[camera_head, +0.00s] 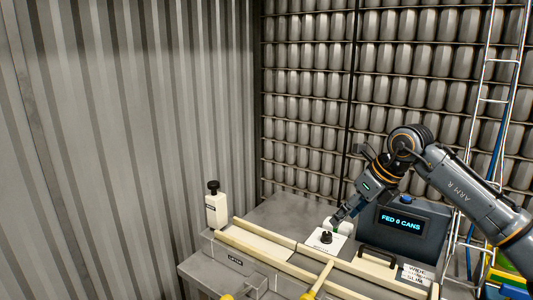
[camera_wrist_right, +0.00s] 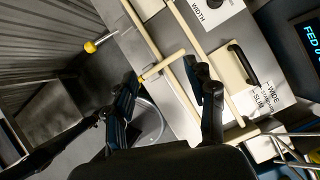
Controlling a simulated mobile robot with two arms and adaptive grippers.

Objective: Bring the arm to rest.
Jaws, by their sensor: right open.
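My right arm (camera_head: 455,185) comes in from the right, bent at the elbow, with the right gripper (camera_head: 343,214) pointing down over the can machine. The gripper is close to a black knob (camera_head: 326,237) on a white plate; I cannot tell from the head view whether it touches it. The wrist view shows the plate marked WIDTH (camera_wrist_right: 210,10) beyond the fingertips. My left gripper is not in view.
The machine's deck has cream guide rails (camera_head: 280,266), a white post with a black knob (camera_head: 214,203), and a yellow-ended lever (camera_head: 319,279). A display box (camera_head: 404,228) reads "FED 0 CANS". A black handle (camera_head: 378,255) stands before it. A ladder (camera_head: 490,100) leans at the right.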

